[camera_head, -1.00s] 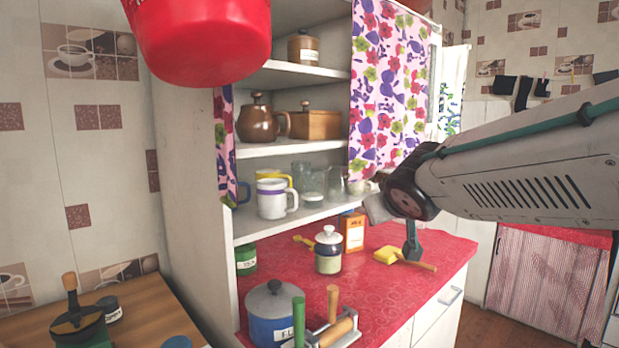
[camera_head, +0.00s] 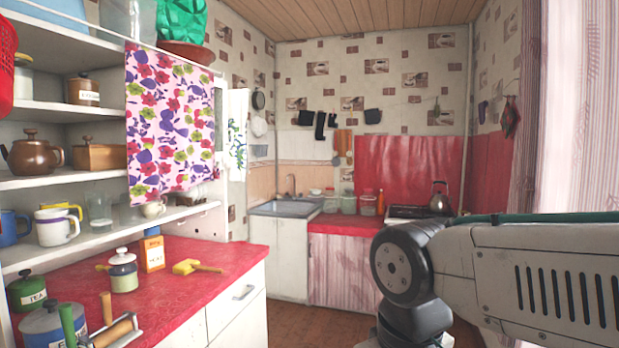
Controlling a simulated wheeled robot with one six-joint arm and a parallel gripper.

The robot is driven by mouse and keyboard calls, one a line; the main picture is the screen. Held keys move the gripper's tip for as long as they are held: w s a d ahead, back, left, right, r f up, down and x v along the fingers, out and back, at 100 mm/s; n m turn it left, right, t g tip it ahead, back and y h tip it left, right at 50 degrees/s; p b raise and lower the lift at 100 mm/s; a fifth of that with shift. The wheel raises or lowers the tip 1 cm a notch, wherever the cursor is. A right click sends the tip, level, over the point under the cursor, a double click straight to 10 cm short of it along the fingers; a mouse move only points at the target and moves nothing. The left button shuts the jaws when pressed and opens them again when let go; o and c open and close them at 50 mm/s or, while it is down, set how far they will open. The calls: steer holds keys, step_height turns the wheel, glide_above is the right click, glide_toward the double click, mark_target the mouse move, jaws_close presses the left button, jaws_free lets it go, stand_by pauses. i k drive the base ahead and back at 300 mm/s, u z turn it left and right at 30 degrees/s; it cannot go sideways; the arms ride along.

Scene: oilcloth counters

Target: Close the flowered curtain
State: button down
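The flowered curtain (camera_head: 170,125), white with pink, purple and green flowers, hangs from a thin rod (camera_head: 115,20) across the front of the white shelf unit. It is gathered at the right half, so the left shelves stand uncovered. Its left edge hangs near the middle of the unit. My arm reaches in from the right side, well apart from the curtain. Its end drops below the lower edge of the picture, and my gripper's fingers are out of view.
The open shelves hold a brown teapot (camera_head: 32,153), a wooden box (camera_head: 100,156) and several mugs. The red counter (camera_head: 190,262) below carries jars, an orange box (camera_head: 152,252) and a yellow brush (camera_head: 195,267). A sink (camera_head: 285,207) stands at the back. Brown floor lies between.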

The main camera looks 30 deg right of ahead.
mark_target(169, 101)
steer(key=u, duration=0.8)
steer(key=i, duration=0.65)
steer(key=z, duration=0.4)
steer(key=i, duration=0.8)
steer(key=z, duration=0.7)
